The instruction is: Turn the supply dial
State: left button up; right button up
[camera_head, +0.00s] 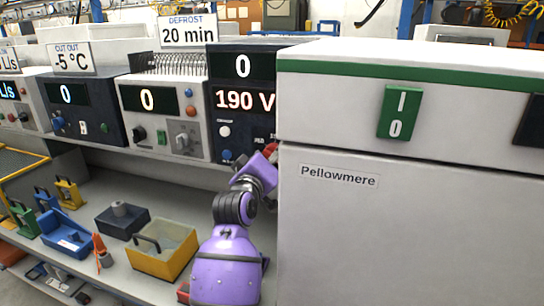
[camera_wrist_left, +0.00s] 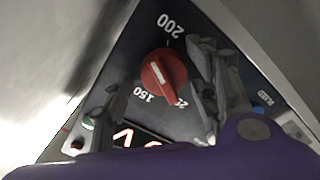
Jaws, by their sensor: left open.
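The supply dial (camera_wrist_left: 165,74) is a round red knob with a white pointer line on a dark panel in the left wrist view. Scale marks 200 and 150 show around it, with another number partly hidden. My left gripper (camera_wrist_left: 162,82) is open, one dark finger on each side of the dial; whether either finger touches it I cannot tell. In the head view the dark supply unit (camera_head: 241,100) reads 0 and 190 V. My purple left arm reaches up to it, and the gripper there is mostly hidden by the white cabinet. My right gripper is not in view.
The large white cabinet (camera_head: 400,225) with a green switch (camera_head: 400,112) stands close right of my left arm. A white unit (camera_head: 163,110) stands left of the supply. A yellow bin (camera_head: 165,248) and blue tray (camera_head: 68,235) sit on the lower shelf.

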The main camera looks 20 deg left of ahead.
pick_arm(q)
jog(key=c, duration=1.1)
jog(key=shift+r+m, duration=0.15)
jog(key=shift+m, duration=0.25)
jog(key=shift+m, duration=2.7)
jog(key=shift+d, duration=0.1)
